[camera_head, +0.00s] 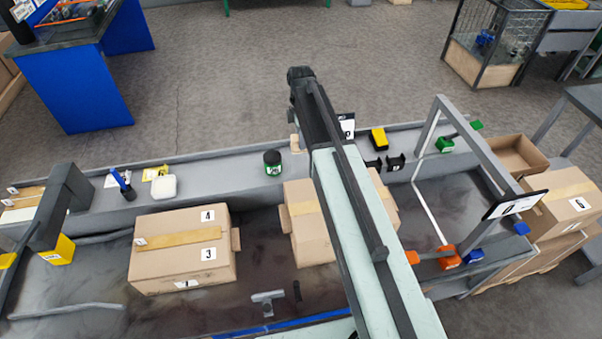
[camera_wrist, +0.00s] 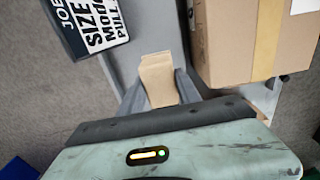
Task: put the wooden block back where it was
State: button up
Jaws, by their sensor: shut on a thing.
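The wooden block (camera_wrist: 158,76) is a light tan piece between the two grey fingers of my gripper (camera_wrist: 160,92) in the wrist view. My gripper is shut on it. In the head view a small tan piece, which looks like the same block (camera_head: 295,143), shows at the left side of my arm, over the back ledge. My arm hides most of the gripper there. I cannot tell whether the block touches the ledge.
A black-and-white sign (camera_wrist: 92,25) stands close at the left in the wrist view; a cardboard box (camera_wrist: 225,40) is at the right.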

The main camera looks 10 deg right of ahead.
notch_tip(320, 180, down, 11)
jog(key=b, duration=1)
jog(key=shift+r, duration=0.35)
jog(key=shift+f, duration=0.2)
jog(key=o, duration=1.2)
jog(key=shift+r, duration=0.1)
